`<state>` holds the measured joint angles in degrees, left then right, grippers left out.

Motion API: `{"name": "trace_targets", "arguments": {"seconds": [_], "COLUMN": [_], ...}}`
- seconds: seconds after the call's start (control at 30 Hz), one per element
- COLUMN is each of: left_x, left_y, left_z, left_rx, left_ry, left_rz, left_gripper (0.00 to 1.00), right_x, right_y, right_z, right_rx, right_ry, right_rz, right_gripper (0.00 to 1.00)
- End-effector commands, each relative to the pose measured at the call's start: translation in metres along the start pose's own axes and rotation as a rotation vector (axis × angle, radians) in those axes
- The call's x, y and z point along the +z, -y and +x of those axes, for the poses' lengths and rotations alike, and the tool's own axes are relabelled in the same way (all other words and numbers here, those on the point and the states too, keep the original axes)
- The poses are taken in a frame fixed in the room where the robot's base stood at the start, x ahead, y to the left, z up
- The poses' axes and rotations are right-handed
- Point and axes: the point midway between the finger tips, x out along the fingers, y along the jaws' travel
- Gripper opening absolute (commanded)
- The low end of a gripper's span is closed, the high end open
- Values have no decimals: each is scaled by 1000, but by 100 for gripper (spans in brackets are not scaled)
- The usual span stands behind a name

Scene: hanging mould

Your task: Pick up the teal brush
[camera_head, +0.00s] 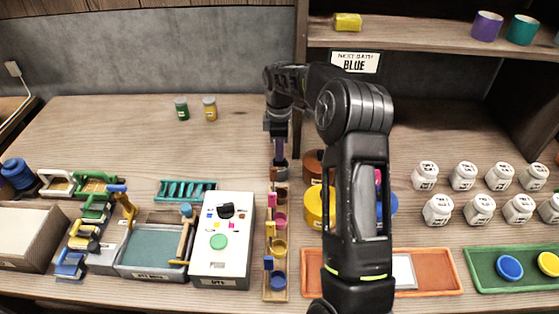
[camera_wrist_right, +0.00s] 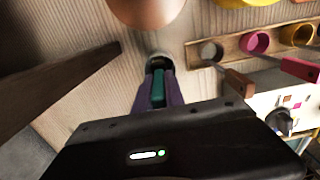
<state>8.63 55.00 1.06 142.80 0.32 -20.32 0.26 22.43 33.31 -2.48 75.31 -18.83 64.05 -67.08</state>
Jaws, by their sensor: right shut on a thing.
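In the wrist view my right gripper (camera_wrist_right: 158,82) points down with its two purple fingers shut on the teal brush (camera_wrist_right: 158,90), whose narrow teal handle shows between them. A small dark round end (camera_wrist_right: 160,62) shows just beyond the fingertips; I cannot tell whether it is the brush's head or a holder. In the head view my right gripper (camera_head: 280,153) is above a small grey round thing (camera_head: 280,171) at the back end of the wooden cup strip (camera_head: 275,297). The brush is mostly hidden by the fingers there. My left gripper is not in view.
A white box with a green button (camera_head: 219,262) stands left of the strip. A yellow round container (camera_head: 314,207) and brown one (camera_head: 313,168) stand close right, partly behind my right arm. Several white jars (camera_head: 463,177) stand farther right. The back left table is mostly clear.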

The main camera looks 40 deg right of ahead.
Motion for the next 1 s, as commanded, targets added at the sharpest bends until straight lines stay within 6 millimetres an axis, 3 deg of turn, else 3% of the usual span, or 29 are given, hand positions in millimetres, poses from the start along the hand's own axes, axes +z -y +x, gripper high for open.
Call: {"name": "trace_targets", "arguments": {"seconds": [0.53,1.0], "left_x": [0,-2], "left_y": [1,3], "left_z": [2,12], "left_rx": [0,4], "left_ry": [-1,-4], "left_rz": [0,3], "left_gripper": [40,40], "right_x": [0,-1], "right_y": [-1,-1], "right_z": [-8,-89], "right_rx": [2,2], "right_ry": [-1,-1], "right_rz": [0,0], "right_gripper": [0,0]}}
